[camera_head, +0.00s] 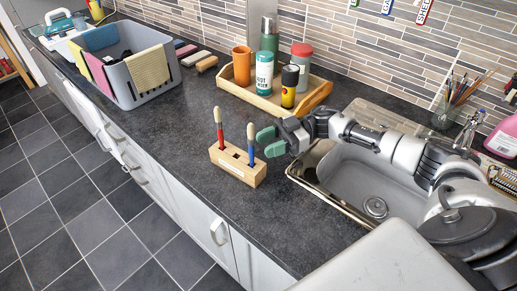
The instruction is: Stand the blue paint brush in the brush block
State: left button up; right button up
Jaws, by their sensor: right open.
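The wooden brush block (238,168) sits on the dark counter near its front edge. A red paint brush (220,132) stands upright at the block's left end. Between them a dark hole shows in the block's top. My right gripper (268,142), with green finger pads, is open just right of the blue brush. It looks apart from the brush and holds nothing. My left gripper is not in view.
A sink (360,185) lies right of the block, under my right arm. A wooden tray (232,88) with bottles and cups stands behind. A grey basket (135,90) with cloths is at the back left. The counter left of the block is clear.

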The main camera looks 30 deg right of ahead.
jog(key=d+b, duration=0.2)
jog(key=d, duration=0.5)
jog(key=shift+s+d+r, duration=0.25)
jog(key=shift+s+r, duration=0.1)
jog(key=shift+s, duration=0.1)
